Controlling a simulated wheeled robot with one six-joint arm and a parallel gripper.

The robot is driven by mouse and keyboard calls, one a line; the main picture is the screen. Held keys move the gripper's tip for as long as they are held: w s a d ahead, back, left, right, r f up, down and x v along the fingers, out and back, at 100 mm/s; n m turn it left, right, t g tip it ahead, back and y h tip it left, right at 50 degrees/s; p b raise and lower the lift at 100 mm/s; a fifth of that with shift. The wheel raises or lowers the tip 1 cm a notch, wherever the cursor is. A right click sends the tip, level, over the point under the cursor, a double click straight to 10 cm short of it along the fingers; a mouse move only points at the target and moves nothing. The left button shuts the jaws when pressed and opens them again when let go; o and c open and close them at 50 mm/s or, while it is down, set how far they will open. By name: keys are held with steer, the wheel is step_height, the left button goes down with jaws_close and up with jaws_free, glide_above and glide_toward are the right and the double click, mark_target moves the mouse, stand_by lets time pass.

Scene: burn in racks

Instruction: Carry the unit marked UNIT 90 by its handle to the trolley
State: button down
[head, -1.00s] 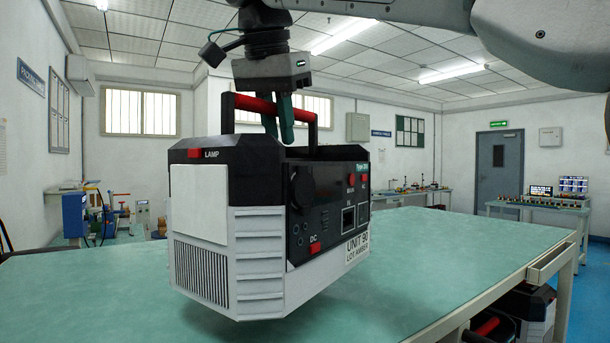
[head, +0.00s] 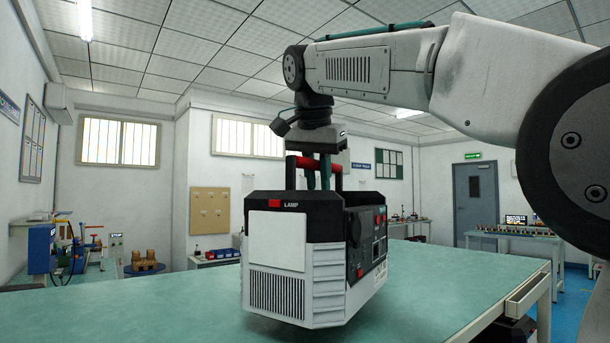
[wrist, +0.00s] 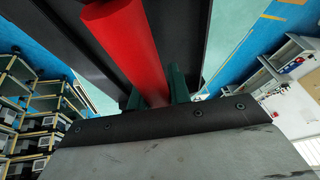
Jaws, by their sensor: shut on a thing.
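The unit (head: 278,247) is a black and white box with a red LAMP tab on its front and a dark control panel on its right side. The UNIT 90 label read a second ago is too small to read now. My gripper (head: 322,180) is above it, shut on the red handle (head: 304,162). In the wrist view the red handle (wrist: 122,42) runs between the green fingers (wrist: 160,92). The unit hangs upright over the green table; whether its base clears the top is hard to tell. No trolley can be made out.
The green table (head: 170,312) is bare around the unit, with a drawer (head: 527,293) at its right edge. Blue floor (head: 578,310) lies to the right. A bench with equipment (head: 515,232) stands near the grey door (head: 476,200). In the wrist view, racks (wrist: 35,105) stand at the left.

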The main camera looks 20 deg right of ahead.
steer(key=shift+d+f, duration=0.2)
steer(key=shift+f, duration=1.4)
steer(key=c, duration=1.7)
jaws_free()
steer(key=shift+f, duration=0.25)
steer(key=o, duration=0.4)
steer(key=v, duration=1.2)
steer(key=shift+r, duration=0.2)
